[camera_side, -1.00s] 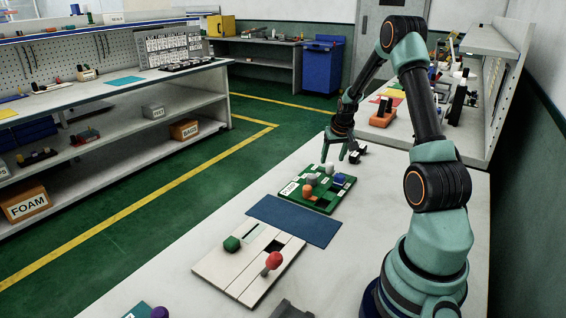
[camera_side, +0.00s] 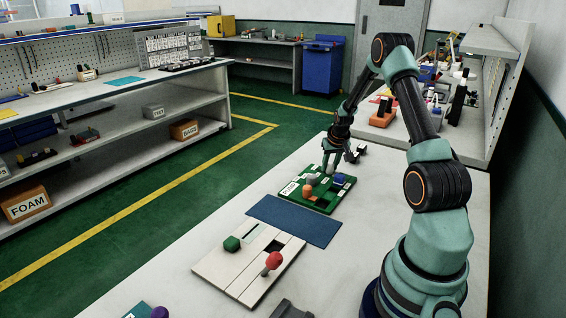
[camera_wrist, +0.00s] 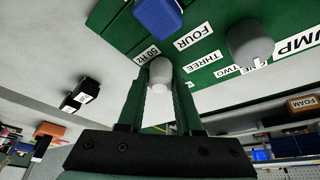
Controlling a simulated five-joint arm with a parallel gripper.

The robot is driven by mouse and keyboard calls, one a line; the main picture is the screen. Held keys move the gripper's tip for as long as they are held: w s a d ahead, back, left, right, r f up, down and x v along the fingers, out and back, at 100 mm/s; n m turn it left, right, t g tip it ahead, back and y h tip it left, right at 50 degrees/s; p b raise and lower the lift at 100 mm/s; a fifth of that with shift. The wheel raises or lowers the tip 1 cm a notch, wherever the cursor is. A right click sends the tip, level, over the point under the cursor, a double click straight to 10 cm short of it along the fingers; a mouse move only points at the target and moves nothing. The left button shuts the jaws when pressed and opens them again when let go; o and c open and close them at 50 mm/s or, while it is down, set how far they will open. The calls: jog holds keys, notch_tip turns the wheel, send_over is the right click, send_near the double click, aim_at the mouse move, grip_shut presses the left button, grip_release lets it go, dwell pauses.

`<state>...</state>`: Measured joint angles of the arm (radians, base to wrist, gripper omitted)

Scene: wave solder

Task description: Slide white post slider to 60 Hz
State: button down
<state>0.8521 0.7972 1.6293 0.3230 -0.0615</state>
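The white post slider (camera_wrist: 160,76) stands on the green labelled board (camera_side: 322,208). In the wrist view it is between the two fingers of my gripper (camera_wrist: 161,88), which press close along both its sides. A "50 Hz" label (camera_wrist: 146,56) lies right beside the post. I cannot make out a 60 Hz label; the fingers and the post hide part of the board. In the side view my gripper (camera_side: 330,163) points down at the far edge of the board, around the post.
On the same board stand a blue knob (camera_wrist: 158,17), a grey knob (camera_wrist: 250,42) and an orange knob (camera_side: 309,190). A black object (camera_side: 355,153) lies just behind the board. A blue mat (camera_side: 295,220) and a pale board with green and red knobs (camera_side: 230,266) are nearer.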

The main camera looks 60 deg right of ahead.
aim_at(316, 168)
jog(key=shift+w, duration=2.3)
jog(key=c, duration=0.6)
grip_release()
jog(key=v, duration=1.2)
jog(key=shift+s+d, duration=0.1)
